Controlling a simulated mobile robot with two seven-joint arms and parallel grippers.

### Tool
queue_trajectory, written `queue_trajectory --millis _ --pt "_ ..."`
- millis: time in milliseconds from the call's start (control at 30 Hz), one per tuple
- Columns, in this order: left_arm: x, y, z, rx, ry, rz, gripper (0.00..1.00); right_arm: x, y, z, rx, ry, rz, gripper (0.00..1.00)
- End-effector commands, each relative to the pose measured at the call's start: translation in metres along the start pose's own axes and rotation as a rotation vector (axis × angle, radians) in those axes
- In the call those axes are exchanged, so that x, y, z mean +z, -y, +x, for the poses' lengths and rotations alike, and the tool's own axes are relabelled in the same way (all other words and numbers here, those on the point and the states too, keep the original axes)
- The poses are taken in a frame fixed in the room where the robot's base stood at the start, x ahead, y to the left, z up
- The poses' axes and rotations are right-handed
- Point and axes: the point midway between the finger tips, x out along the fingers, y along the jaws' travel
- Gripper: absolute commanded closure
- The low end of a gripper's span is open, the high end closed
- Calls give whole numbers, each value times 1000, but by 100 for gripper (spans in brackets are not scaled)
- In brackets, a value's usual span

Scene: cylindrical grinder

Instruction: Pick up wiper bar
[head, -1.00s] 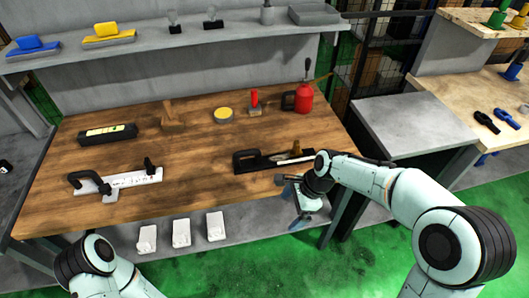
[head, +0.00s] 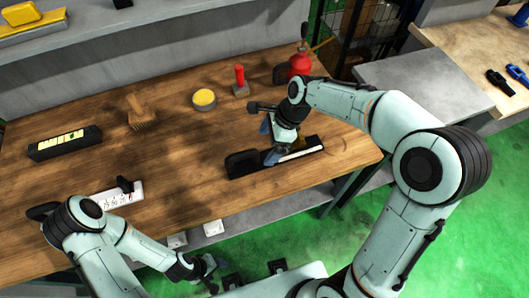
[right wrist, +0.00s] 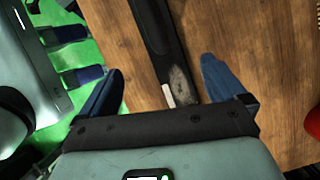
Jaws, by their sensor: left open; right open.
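A long black bar (head: 240,166) with a raised black part at its left end and a pale strip along its right half lies near the table's front edge; I take it as the wiper bar. My right gripper (head: 270,143) is open over its middle and hides part of it. In the right wrist view the bar (right wrist: 156,35) runs between the two spread blue fingers of the right gripper (right wrist: 160,90), apart from both. Its height above the bar is hard to tell. My left gripper (head: 207,270) is open and empty, low in front of the table.
A white bar with black handles (head: 120,195) lies at the table's left, partly behind my left arm. A black box (head: 65,144), a brush (head: 141,112), a yellow-topped tin (head: 204,99), a red-handled tool (head: 240,80) and a red can (head: 299,66) stand further back. The table's middle is clear.

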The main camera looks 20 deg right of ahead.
Motion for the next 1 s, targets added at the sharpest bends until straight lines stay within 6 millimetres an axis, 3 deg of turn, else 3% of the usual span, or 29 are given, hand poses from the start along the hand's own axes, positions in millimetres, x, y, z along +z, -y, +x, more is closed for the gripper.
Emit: queue_trajectory --millis 133,433,700,1000 --pt "2 3 5 -1 3 -2 38 0 -1 30 3 0 0 2" --pt "3 3 7 -1 4 -1 38 2 0 54 2 0 -1 2" --pt "4 5 10 -2 5 -2 38 6 0 92 2 0 -1 2" --pt "4 5 10 -2 5 -2 38 7 0 96 -1 1 -1 2"
